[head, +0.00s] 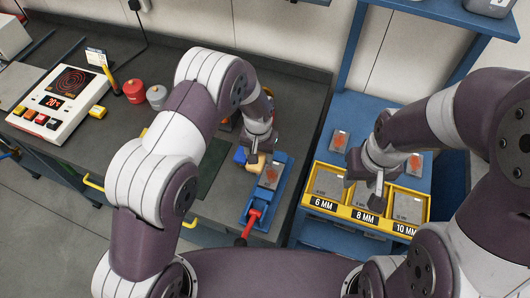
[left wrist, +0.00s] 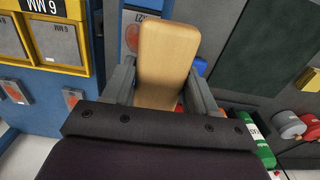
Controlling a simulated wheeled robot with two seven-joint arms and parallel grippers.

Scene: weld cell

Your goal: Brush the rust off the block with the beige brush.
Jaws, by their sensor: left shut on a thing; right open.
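The block (head: 272,174) is a grey plate with an orange-red rust patch, lying in the blue vise (head: 282,190) on the dark bench. My left gripper (head: 261,152) is shut on the beige brush (head: 254,166), just beside the block's upper left. In the left wrist view the brush (left wrist: 167,62) stands between the two fingers and hides most of the block (left wrist: 133,38) behind it. The bristles are hidden, so I cannot tell whether they touch the block. My right gripper (head: 376,192) is open and empty above the yellow tray.
The yellow tray (head: 346,218), marked 6 MM, 8 MM and 10 MM, holds grey plates on the blue table. Rust-marked plates (head: 339,140) (head: 414,164) lie behind it. The vise's red handle (head: 253,220) points toward me. A hot plate (head: 60,103) and small canisters (head: 134,91) stand left.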

